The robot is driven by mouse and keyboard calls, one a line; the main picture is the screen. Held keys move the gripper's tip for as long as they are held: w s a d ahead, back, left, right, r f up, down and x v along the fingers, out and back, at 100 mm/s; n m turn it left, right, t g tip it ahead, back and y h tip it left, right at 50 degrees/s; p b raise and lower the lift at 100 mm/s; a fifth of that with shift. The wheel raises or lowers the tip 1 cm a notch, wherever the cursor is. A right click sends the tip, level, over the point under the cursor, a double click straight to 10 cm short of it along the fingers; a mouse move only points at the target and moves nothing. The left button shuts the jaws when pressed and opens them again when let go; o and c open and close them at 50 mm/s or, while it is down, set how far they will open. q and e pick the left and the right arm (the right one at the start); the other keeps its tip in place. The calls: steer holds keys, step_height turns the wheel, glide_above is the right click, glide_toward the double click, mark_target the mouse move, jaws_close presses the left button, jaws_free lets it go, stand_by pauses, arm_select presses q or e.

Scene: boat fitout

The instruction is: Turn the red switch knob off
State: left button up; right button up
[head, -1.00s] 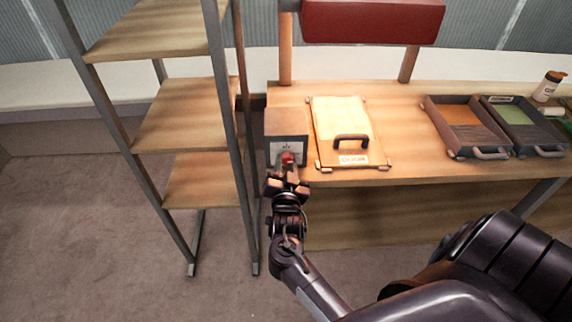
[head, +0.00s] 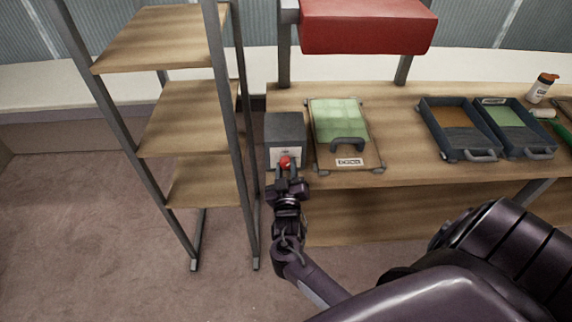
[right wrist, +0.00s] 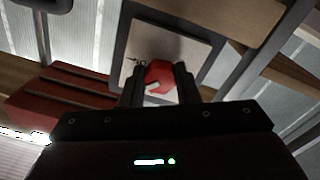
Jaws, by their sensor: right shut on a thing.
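The red switch knob (head: 285,162) is on the front plate of a dark grey box (head: 285,127) at the left end of the bench. In the right wrist view the knob (right wrist: 160,80) sits on a pale plate (right wrist: 178,48), with a small white mark on its lower edge. My right gripper (head: 286,172) is at the box front, its fingers on either side of the knob and shut on it. The fingers (right wrist: 158,85) partly hide the knob's sides. My left gripper is not in view.
A wooden shelf rack (head: 185,115) with grey posts stands close to the left of the box. On the bench (head: 400,108) are a board with a green pad and handle (head: 340,125), two trays (head: 470,152) and a bottle (head: 542,88). A red panel (head: 368,25) hangs above.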

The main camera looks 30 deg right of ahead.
steer(key=n, duration=0.1)
steer(key=n+p, duration=0.1)
steer(key=n, duration=0.1)
steer(key=n+p, duration=0.1)
steer(key=shift+d+r+n, duration=0.15)
steer(key=shift+r+n, duration=0.1)
steer(key=shift+n, duration=0.15)
steer(key=shift+d+n+p, duration=0.1)
steer(key=shift+n+p, duration=1)
steer(key=shift+n, duration=1)
steer(key=o, duration=1)
steer(key=shift+f, duration=0.15)
steer(key=shift+c, duration=0.2)
steer(key=b+v, duration=0.1)
steer(key=v, duration=0.6)
steer(key=shift+s, duration=0.4)
